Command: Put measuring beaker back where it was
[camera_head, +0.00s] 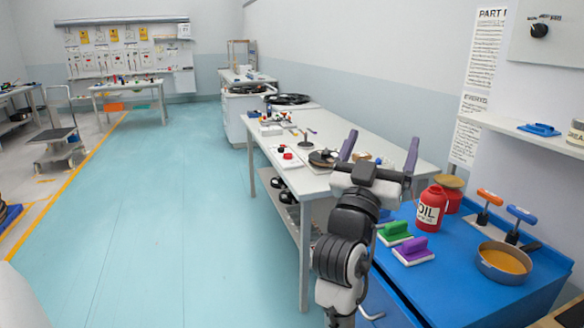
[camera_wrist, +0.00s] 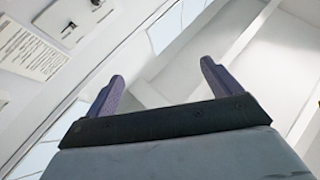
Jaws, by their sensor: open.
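My gripper (camera_head: 380,150) is open and empty, raised in front of the white workbench and the blue cabinet in the head view. In the wrist view its two purple fingers (camera_wrist: 158,90) stand wide apart with only wall and ceiling behind them. I cannot make out a measuring beaker in either view. Part of the white bench (camera_head: 340,185) is hidden behind my arm and gripper.
The blue cabinet (camera_head: 450,270) at right bears a red oil can (camera_head: 431,208), a pan (camera_head: 503,262), green and purple-topped blocks and two orange- and blue-handled tools. A wall shelf (camera_head: 500,124) hangs above. The blue floor (camera_head: 190,200) at left is clear.

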